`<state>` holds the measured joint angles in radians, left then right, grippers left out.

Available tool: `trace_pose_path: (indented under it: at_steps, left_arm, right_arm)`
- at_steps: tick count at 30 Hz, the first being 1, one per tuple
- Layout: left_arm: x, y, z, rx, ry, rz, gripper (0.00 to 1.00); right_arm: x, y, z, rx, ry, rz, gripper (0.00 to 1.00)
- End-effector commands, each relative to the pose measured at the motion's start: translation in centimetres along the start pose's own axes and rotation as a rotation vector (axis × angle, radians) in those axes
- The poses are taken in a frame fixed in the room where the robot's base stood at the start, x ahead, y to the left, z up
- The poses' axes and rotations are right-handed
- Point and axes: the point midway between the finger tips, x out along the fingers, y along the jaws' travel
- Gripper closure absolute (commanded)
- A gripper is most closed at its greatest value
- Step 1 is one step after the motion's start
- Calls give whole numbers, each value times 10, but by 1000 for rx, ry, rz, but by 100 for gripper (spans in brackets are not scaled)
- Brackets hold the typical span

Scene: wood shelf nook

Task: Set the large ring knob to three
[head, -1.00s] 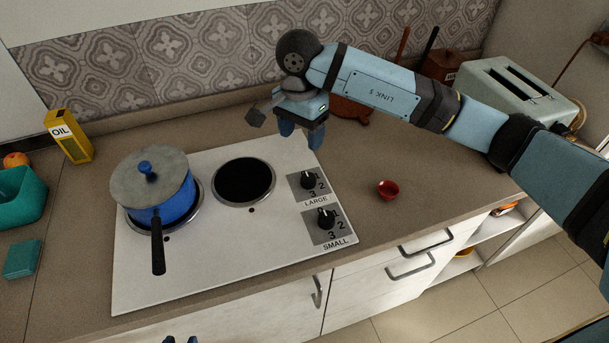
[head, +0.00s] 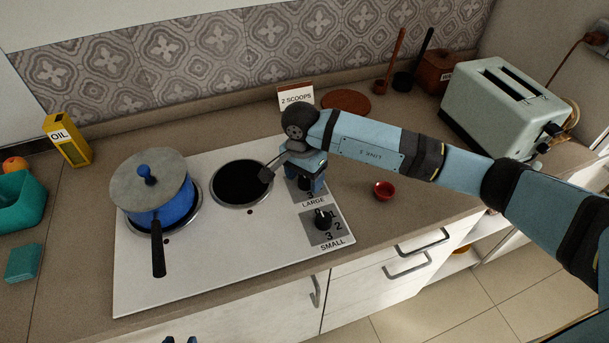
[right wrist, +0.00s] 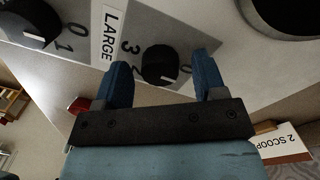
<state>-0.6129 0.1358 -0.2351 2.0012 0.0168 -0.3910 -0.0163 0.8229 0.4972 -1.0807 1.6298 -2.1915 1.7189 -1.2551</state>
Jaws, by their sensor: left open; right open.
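The large ring knob is a black dial on a grey panel marked LARGE at the right of the white cooktop (head: 215,285). In the head view my right gripper mostly hides it. In the right wrist view the large ring knob (right wrist: 160,66) lies between the two blue fingertips, with a 3 and a 0 printed beside it. My right gripper (head: 306,184) is open, fingers down on either side of the knob; contact is unclear. My left gripper (head: 181,340) is open, just its tips showing at the bottom edge.
The small ring knob (head: 323,217) is just in front. A blue pot (head: 165,208) with a grey lid sits on the left ring; the right ring (head: 240,184) is empty. A "2 SCOOPS" card (head: 296,97) stands behind.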

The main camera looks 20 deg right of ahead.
Motion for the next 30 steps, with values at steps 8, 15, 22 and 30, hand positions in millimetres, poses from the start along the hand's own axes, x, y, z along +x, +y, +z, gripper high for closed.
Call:
trace_pose_path:
  at_steps: [8,15,22,30]
  left_arm:
    - [0,0,1,1,-1,0,57]
    - [0,0,1,1,-1,-1,57]
    - [1,-1,1,1,-2,-1,57]
    - [4,-1,6,-4,-5,0,57]
  right_arm:
    - [2,0,0,0,0,0,36]
    - [2,0,0,0,0,0,85]
    - [2,0,0,13,-1,1,85]
    - [3,0,-1,125,-6,2,85]
